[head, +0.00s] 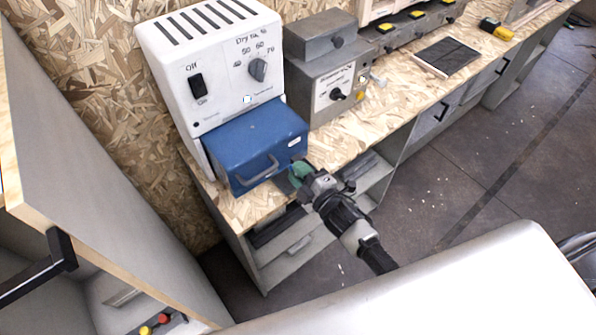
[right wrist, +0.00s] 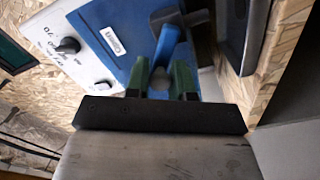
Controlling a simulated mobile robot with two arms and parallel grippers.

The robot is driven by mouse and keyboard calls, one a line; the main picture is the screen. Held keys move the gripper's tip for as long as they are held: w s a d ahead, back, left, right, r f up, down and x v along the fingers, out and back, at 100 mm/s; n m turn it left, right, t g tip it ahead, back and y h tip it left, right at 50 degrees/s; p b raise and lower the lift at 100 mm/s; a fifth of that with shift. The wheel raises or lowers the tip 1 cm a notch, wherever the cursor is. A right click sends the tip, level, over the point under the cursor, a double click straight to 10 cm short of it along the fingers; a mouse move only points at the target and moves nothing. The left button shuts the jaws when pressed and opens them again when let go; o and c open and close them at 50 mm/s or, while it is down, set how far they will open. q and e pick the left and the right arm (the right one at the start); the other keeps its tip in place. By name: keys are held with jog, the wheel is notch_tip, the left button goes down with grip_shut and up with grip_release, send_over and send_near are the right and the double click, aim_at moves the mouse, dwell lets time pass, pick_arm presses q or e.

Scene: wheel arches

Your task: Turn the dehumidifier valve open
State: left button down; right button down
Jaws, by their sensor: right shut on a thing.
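The white dehumidifier (head: 215,65) stands on the bench against the wall. It has a dial (head: 258,70), a black switch (head: 197,86) and a blue front box (head: 255,143) with a handle (head: 258,173). My right gripper (head: 297,172) is at the box's lower right corner, low over the bench edge. In the right wrist view, the green fingers of my right gripper (right wrist: 160,80) are closed around a blue lever-like part (right wrist: 165,48) beside the blue box (right wrist: 95,20). I take this part for the valve; the head view hides it behind the fingers. My left gripper is not in view.
A grey control box (head: 325,75) stands right of the dehumidifier on the wooden bench (head: 390,100). A dark panel (head: 447,57) lies farther along. Open shelves (head: 305,245) are below. A grey cabinet (head: 90,150) fills the left. The floor (head: 455,165) at right is free.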

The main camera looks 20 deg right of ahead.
aim_at(295, 150)
jog(key=m, duration=0.2)
jog(key=d+r+m+p, duration=0.1)
jog(key=m+p, duration=0.1)
jog(key=m, duration=0.1)
jog(key=shift+w+d+r+m, duration=0.15)
jog(key=shift+w+m, duration=0.1)
jog(key=shift+m, duration=0.05)
jog(key=m, duration=0.2)
jog(key=shift+w+d+r+m, duration=0.1)
jog(key=shift+d+m, duration=0.2)
jog(key=shift+w+d+m+p, duration=0.1)
jog(key=shift+d+m+p, duration=0.1)
jog(key=shift+m, duration=0.5)
jog(key=shift+w+d+m+p, duration=0.1)
jog(key=shift+d+m, duration=0.1)
jog(key=shift+m, duration=0.5)
jog(key=c, duration=1)
grip_release()
jog(key=shift+o, duration=0.2)
